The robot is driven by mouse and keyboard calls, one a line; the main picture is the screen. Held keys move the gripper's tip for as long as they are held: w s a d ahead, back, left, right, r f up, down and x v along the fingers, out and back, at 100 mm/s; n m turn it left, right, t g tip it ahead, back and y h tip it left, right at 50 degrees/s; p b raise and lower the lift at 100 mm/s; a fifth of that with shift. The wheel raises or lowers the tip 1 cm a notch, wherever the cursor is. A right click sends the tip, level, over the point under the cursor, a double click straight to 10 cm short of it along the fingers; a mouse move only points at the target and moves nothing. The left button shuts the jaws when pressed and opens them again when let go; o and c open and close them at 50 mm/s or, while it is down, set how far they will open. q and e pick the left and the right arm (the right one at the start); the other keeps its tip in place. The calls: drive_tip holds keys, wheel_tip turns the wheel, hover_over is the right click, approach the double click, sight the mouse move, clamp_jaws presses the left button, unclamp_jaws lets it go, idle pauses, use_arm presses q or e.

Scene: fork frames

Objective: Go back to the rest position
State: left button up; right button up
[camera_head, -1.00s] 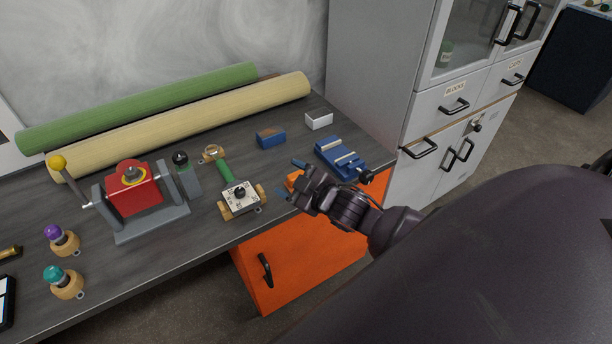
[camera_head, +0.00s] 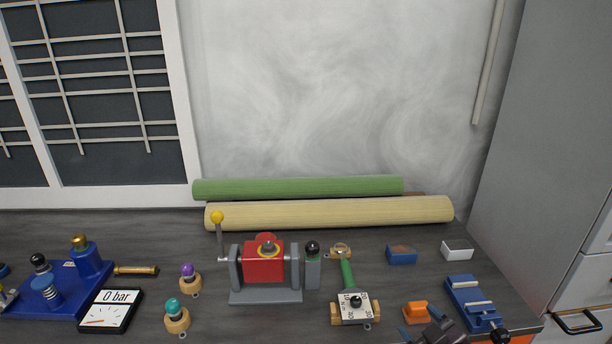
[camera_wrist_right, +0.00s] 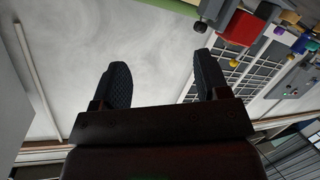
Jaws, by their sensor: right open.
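My right gripper (camera_head: 428,328) shows only in part at the bottom edge of the head view, in front of an orange block (camera_head: 415,312) and left of a blue vise (camera_head: 474,300). In the right wrist view my right gripper (camera_wrist_right: 163,74) has its two dark fingers wide apart with nothing between them. The wall lies behind the gap. My left gripper is in neither view.
The workbench (camera_head: 215,328) holds a red device on a grey stand (camera_head: 265,268), a gauge tool (camera_head: 353,306), a blue block (camera_head: 401,255), a white block (camera_head: 457,250) and a pressure display (camera_head: 110,311). Two rolls lie at the back. A grey cabinet (camera_head: 550,150) stands right.

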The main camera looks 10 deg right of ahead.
drive_tip(key=s+a+f+m+g+h, duration=0.2)
drive_tip(key=s+f+m, duration=0.3)
drive_tip(key=s+f, duration=0.7)
drive_tip(key=s+g, duration=0.1)
drive_tip(key=s, duration=0.3)
drive_tip(key=shift+a+f+m, duration=0.15)
drive_tip(key=shift+f+m, duration=0.05)
drive_tip(key=shift+m, duration=0.2)
